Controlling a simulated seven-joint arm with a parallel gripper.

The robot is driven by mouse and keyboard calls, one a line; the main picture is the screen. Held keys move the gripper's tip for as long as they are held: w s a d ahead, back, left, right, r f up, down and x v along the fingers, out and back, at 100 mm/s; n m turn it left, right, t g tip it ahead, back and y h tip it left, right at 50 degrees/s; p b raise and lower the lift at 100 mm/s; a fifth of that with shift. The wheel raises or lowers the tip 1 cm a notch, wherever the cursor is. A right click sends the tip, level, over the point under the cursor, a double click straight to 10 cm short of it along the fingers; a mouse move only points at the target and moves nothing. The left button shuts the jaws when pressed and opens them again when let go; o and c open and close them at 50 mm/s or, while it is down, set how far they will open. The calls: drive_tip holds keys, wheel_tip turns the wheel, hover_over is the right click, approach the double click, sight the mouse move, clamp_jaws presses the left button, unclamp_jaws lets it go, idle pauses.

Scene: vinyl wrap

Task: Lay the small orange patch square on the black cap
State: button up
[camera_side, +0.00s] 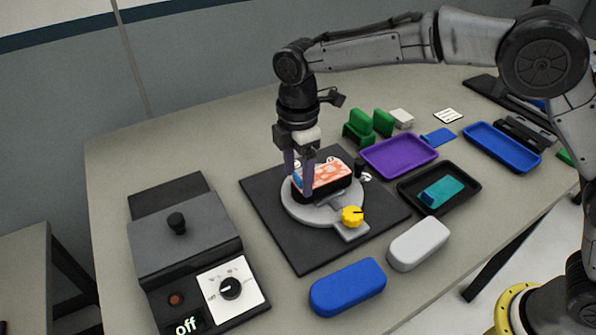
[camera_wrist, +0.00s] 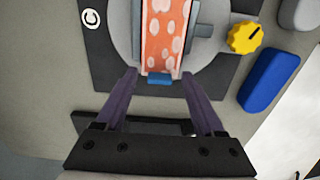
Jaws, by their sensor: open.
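The orange patch (camera_side: 326,174) with pale spots lies on top of the black cap (camera_side: 330,190), which sits in a round grey holder (camera_side: 293,211). In the wrist view the patch (camera_wrist: 165,35) runs lengthwise along the cap, with dark edges showing beside it. A small blue piece (camera_wrist: 159,78) is at its near end. My gripper (camera_wrist: 159,74) is open, with its two purple fingers on either side of that near end. In the side view my gripper (camera_side: 298,180) is low over the cap's left end. Whether the fingers touch anything, I cannot tell.
The holder, with a yellow knob (camera_side: 352,216), stands on a black mat (camera_side: 300,257). A blue block (camera_side: 347,287) and a light grey block (camera_side: 418,244) lie in front. A purple tray (camera_side: 399,155) and a black tray (camera_side: 412,188) are right. A machine reading "off" (camera_side: 187,250) is left.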

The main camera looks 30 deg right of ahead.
drive_tip(key=shift+r, duration=0.1)
wheel_tip(320, 180, up, 13)
drive_tip(key=s+d+r+m+t, duration=0.2)
drive_tip(key=s+d+r, duration=0.1)
drive_tip(key=d+r, duration=0.65)
drive_tip(key=s+d+r+m+t, duration=0.15)
drive_tip(key=s+d+m, duration=0.25)
drive_tip(key=s+d, duration=0.6)
drive_tip(key=s+d+f+m+t, duration=0.1)
drive_tip(key=s+d+f+m, duration=0.1)
drive_tip(key=s+f+m, duration=0.4)
drive_tip(key=s+d+f+m+t, duration=0.1)
drive_tip(key=s+d+f+m, duration=0.2)
drive_tip(key=s+f+m, duration=0.3)
wheel_tip(320, 180, down, 3)
drive_tip(key=s, duration=0.3)
